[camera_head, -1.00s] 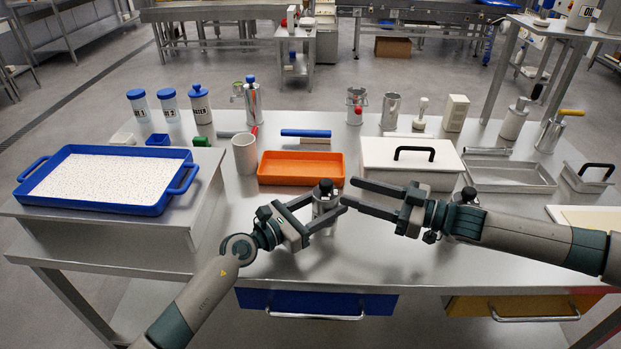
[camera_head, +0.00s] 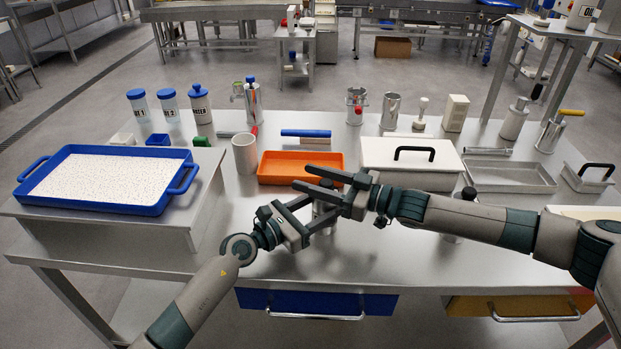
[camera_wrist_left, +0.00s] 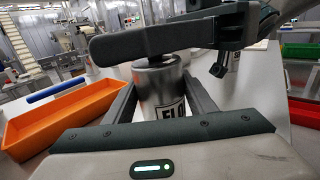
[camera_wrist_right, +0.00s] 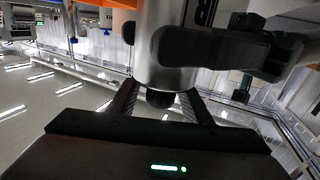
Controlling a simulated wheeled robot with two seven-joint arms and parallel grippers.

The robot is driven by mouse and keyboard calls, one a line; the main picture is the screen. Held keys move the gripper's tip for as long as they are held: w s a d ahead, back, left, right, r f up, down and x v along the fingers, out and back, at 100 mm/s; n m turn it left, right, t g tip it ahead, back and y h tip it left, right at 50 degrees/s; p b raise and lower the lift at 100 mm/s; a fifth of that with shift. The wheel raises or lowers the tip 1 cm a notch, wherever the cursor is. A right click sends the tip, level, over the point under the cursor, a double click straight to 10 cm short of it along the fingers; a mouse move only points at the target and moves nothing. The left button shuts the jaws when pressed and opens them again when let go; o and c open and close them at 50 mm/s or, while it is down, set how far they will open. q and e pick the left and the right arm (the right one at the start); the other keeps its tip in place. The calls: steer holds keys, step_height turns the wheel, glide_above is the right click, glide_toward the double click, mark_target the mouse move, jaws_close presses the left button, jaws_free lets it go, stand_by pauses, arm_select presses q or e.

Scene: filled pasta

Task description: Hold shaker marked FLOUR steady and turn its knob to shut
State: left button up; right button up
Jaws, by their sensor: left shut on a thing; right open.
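The FLOUR shaker (camera_head: 321,209) is a metal cylinder standing on the table. Its label, partly cut off as "FLO", shows in the left wrist view (camera_wrist_left: 168,108). My left gripper (camera_head: 326,211) is shut around the shaker's body from the front left. My right gripper (camera_head: 302,177) is open at the shaker's top, its fingers reaching across from the right and hiding the top in the head view. In the right wrist view the dark knob (camera_wrist_right: 160,98) sits between the open right fingers; I cannot tell whether they touch it.
An orange tray (camera_head: 275,178) lies just behind the shaker, and a white mug (camera_head: 245,154) stands to its left. A white lidded box (camera_head: 385,175) is behind the right arm. A blue tray (camera_head: 168,208) of white grains is at left.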

steer(key=shift+w+a, duration=0.1)
steer(key=shift+a, duration=0.1)
steer(key=c, duration=1.1)
arm_select(q)
steer(key=shift+d, duration=0.1)
arm_select(e)
steer(key=shift+a+m+t+h, duration=0.25)
steer(key=shift+m+t+h, duration=0.25)
steer(key=shift+m+t, duration=0.65)
arm_select(q)
steer(key=shift+s, duration=0.1)
steer(key=shift+d, duration=0.1)
steer(key=shift+f, duration=0.1)
arm_select(e)
steer(key=m+t+h, duration=0.1)
steer(key=w+d+m+t+h, duration=0.1)
steer(key=t+h, duration=0.1)
steer(key=m+t+h, duration=0.1)
steer(key=t, duration=0.1)
steer(key=shift+w+d+r+m+t+h, duration=0.15)
steer(key=shift+w+m+t+h, duration=0.1)
steer(key=shift+m+h, duration=0.15)
steer(key=shift+d, duration=0.2)
